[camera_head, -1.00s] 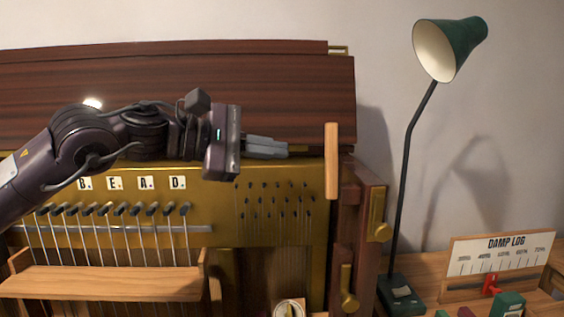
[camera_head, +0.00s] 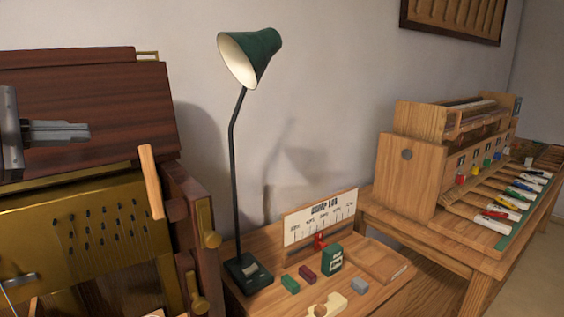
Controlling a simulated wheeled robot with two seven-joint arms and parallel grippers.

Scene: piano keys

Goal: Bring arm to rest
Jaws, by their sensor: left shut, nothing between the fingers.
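My left gripper (camera_head: 88,131) reaches in at the left edge of the head view, its grey fingers shut together with nothing between them. It is in front of the dark wood lid of the piano (camera_head: 100,90), above the brass panel (camera_head: 100,215) with rows of dark pins. Only the gripper's end shows; the rest of my left arm is cut off by the frame edge. My right gripper is not in view.
A wooden bar (camera_head: 150,181) stands upright near the gripper. A green lamp (camera_head: 252,55) stands on a side table (camera_head: 385,292) with small blocks and the damp log board (camera_head: 321,214). A wooden key rack (camera_head: 440,150) stands on the right.

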